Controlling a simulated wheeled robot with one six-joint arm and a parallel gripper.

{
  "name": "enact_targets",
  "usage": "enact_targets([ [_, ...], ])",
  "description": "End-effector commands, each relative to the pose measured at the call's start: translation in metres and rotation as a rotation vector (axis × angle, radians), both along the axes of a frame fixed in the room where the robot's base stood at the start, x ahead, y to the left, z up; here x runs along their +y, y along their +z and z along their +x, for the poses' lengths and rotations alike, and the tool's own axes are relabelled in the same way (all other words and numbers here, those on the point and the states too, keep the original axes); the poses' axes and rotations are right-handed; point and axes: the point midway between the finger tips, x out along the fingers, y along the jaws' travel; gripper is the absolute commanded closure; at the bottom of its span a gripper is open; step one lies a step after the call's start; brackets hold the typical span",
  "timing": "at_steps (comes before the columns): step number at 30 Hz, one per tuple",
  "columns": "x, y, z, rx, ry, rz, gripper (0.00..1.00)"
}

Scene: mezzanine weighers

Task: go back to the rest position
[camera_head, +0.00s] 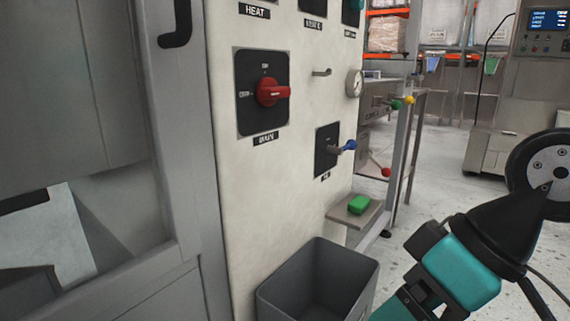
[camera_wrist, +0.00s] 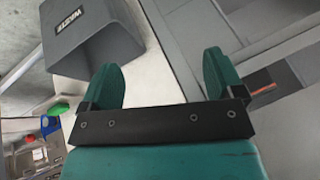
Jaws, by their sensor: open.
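My gripper (camera_wrist: 162,78) is open and empty in the wrist view, its two teal fingers wide apart with nothing between them. In the head view my teal and black gripper (camera_head: 428,292) is at the lower right, to the right of a grey bin and apart from the panel. Its fingertips are not clear there.
The grey bin (camera_head: 278,291) stands below the pale panel (camera_head: 305,120) with a red knob (camera_head: 270,92) and a blue-tipped lever (camera_head: 347,146). A green block (camera_head: 358,204) lies on a small shelf (camera_head: 342,216). Open floor (camera_head: 440,185) lies beyond my arm.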

Motion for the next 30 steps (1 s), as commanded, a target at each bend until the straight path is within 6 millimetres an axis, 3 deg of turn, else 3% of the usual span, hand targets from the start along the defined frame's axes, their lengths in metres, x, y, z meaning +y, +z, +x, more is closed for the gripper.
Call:
enact_targets([
  [2, -0.015, -0.015, -0.027, 0.112, -0.030, -0.121, 0.13],
  [3, -0.021, -0.012, -0.035, 0.152, -0.049, -0.164, 0.13],
  [4, -0.020, 0.005, -0.031, 0.144, -0.051, -0.155, 0.13],
  [11, -0.020, 0.065, -0.030, 0.141, -0.050, -0.150, 0.13],
  [24, -0.020, 0.228, -0.030, 0.140, -0.048, -0.148, 0.13],
  [30, -0.020, 0.294, -0.030, 0.140, -0.048, -0.148, 0.13],
])
